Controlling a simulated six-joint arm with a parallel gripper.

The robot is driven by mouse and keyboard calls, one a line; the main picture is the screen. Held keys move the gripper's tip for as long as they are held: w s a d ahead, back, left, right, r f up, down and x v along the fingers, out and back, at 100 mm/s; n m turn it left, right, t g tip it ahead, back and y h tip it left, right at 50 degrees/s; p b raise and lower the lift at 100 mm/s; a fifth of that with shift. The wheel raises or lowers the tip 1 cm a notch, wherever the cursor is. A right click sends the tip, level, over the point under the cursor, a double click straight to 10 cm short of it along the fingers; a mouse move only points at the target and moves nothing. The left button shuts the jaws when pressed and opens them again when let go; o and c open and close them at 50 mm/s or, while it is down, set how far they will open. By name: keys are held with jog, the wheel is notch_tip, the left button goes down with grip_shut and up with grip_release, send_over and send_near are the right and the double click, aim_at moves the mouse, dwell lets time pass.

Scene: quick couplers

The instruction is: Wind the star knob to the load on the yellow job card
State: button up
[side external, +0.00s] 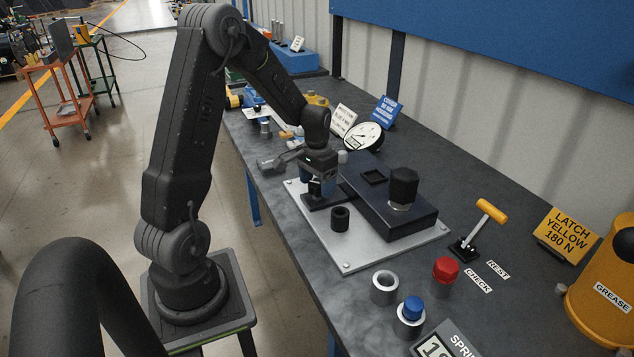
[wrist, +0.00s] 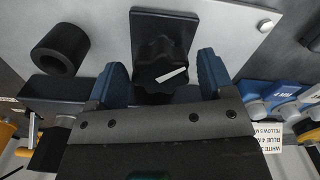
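The black star knob (wrist: 162,62), with a white mark on its face, sits on a dark block in the wrist view. In the side view the knob (side external: 316,188) is mostly hidden by my gripper. My gripper (wrist: 163,72) has its blue fingers apart, one on each side of the knob, with visible gaps. My gripper (side external: 312,180) is low over the left part of the fixture plate (side external: 345,262). The yellow job card (side external: 566,236) stands at the right and reads "LATCH YELLOW 180 N". A round white dial gauge (side external: 363,136) stands behind the plate; its reading is too small to tell.
A black hollow cylinder (side external: 340,218) stands beside the knob block. A dark box (side external: 392,212) with a black-capped post is right of it. A yellow-handled lever (side external: 480,225), a red-capped part (side external: 446,269), a blue-capped part (side external: 411,312) and a metal ring (side external: 384,287) stand nearer.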

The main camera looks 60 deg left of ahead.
aim_at(317, 184)
jog(key=shift+o, duration=0.7)
notch_tip(317, 184, up, 14)
jog(key=shift+d, duration=0.1)
jog(key=s+d+r+m+t+y, duration=0.1)
jog(key=s+d+r, duration=0.15)
jog(key=d, duration=0.45)
jog(key=s+d+r+m+t, duration=0.1)
jog(key=s+d+r+t, duration=0.15)
jog(key=d, duration=0.55)
jog(key=s+d+m+t+h, duration=0.1)
jog(key=s+d+t, duration=0.1)
jog(key=s+d, duration=0.6)
jog(key=shift+s+d+f, duration=0.35)
jog(key=shift+d, duration=0.45)
